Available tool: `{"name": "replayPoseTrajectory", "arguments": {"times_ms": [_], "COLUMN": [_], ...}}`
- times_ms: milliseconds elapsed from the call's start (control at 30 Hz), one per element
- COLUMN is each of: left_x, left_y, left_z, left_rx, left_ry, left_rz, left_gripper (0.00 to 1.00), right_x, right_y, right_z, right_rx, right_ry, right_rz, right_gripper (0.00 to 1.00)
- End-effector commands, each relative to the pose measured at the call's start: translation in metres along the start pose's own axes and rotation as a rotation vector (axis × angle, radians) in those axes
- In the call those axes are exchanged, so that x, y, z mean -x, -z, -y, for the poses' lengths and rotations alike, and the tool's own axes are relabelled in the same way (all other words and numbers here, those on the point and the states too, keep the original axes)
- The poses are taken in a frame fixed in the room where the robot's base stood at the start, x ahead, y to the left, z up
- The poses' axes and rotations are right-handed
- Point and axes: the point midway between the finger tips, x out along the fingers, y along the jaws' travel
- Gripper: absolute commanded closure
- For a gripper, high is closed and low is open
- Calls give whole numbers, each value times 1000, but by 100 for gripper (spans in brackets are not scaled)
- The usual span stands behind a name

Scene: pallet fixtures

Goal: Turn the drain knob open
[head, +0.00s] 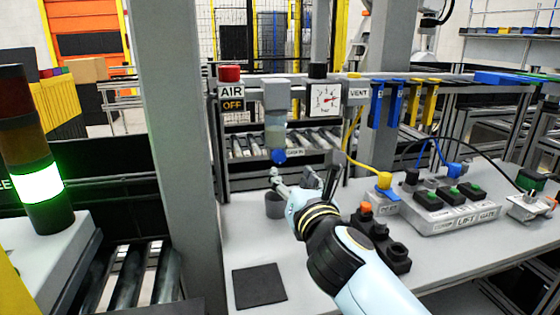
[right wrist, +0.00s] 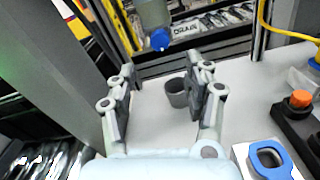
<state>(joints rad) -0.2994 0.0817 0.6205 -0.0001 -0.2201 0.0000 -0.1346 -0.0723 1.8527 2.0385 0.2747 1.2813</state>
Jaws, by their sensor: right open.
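The blue drain knob (head: 278,156) sits at the bottom of a clear filter bowl (head: 274,130) hanging from the grey air unit on the rail. In the right wrist view the knob (right wrist: 160,40) shows just beyond and between my open fingertips, with a visible gap. My right gripper (head: 304,170) is open and empty, just in front of and below the knob; its two fingers also show in the right wrist view (right wrist: 161,66). A grey cup (head: 274,206) stands on the table under the bowl. My left gripper is out of view.
A gauge (head: 325,99) and a VENT label (head: 358,93) are to the right. A button box (head: 455,207), a dark block (head: 382,240) and yellow hose crowd the right. A dark mat (head: 259,285) lies front left.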

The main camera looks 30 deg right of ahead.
Motion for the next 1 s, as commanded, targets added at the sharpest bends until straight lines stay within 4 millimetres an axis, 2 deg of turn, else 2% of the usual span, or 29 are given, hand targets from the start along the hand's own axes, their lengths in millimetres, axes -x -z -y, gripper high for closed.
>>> {"name": "replayPoseTrajectory", "arguments": {"times_ms": [200,400,567,800,1000], "left_x": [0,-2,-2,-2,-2], "left_y": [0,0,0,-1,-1], "left_z": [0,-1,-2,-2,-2], "left_rx": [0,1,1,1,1], "left_ry": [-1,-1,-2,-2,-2], "left_rz": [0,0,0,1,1], "left_gripper": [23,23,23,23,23], "right_x": [-46,-74,-82,-82,-82], "right_y": [-1,-1,-1,-1,-1], "right_z": [0,0,0,0,0], "right_rx": [4,4,5,5,5], "right_ry": [-2,-2,-2,-2,-2], "right_rz": [3,2,2,2,2], "right_gripper": [49,49,49,49,75]}}
